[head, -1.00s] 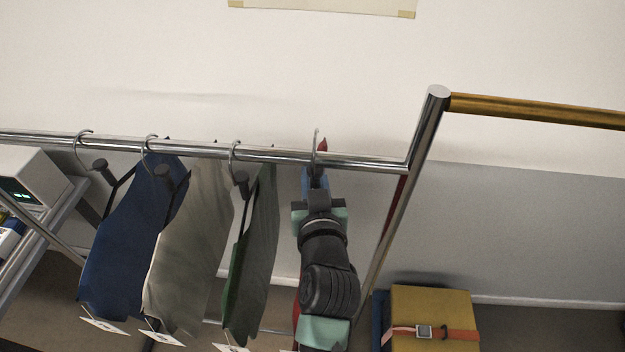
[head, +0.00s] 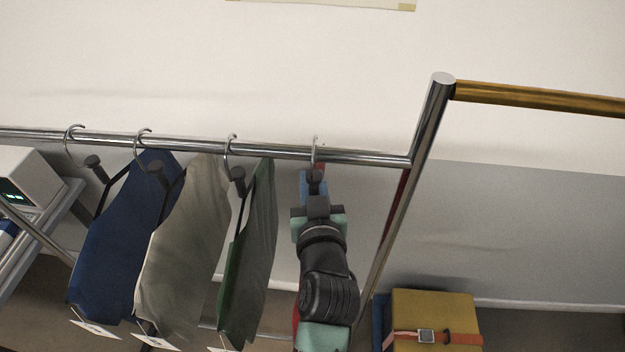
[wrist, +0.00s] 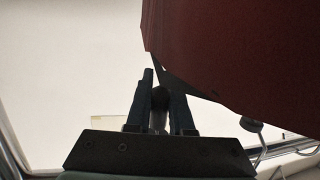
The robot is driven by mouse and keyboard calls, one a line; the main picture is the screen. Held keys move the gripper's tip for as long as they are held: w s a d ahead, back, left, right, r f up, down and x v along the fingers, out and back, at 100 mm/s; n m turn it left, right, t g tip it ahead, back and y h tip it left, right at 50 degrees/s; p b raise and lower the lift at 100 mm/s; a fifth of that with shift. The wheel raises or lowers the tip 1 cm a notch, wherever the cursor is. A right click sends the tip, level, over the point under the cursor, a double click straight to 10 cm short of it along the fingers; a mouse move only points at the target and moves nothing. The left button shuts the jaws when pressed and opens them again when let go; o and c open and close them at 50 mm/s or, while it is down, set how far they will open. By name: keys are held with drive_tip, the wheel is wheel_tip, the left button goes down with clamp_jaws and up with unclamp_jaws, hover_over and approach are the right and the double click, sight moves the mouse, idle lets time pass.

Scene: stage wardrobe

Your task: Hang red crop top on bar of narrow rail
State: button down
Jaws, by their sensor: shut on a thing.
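The red crop top (wrist: 235,50) fills the upper right of the wrist view; in the head view my arm hides most of it. My gripper (wrist: 160,98) is shut on the dark neck of its hanger, just below the hook. In the head view my gripper (head: 316,182) is right under the bar (head: 275,152) of the narrow rail, near its right end. The thin hook (head: 315,143) crosses the bar, its top slightly above it. I cannot tell whether the hook rests on the bar.
Blue (head: 122,235), beige (head: 185,250) and green (head: 250,250) garments hang on the bar to the left, with a gap before my gripper. The rail's upright post (head: 425,130) stands close on the right. A yellow case (head: 435,310) is at lower right.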

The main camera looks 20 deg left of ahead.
drive_tip(key=c, duration=0.7)
unclamp_jaws()
drive_tip(key=shift+s+d, duration=0.25)
drive_tip(key=shift+s, duration=0.2)
drive_tip(key=b+v, duration=0.4)
drive_tip(key=v, duration=0.8)
drive_tip(key=shift+r, duration=0.15)
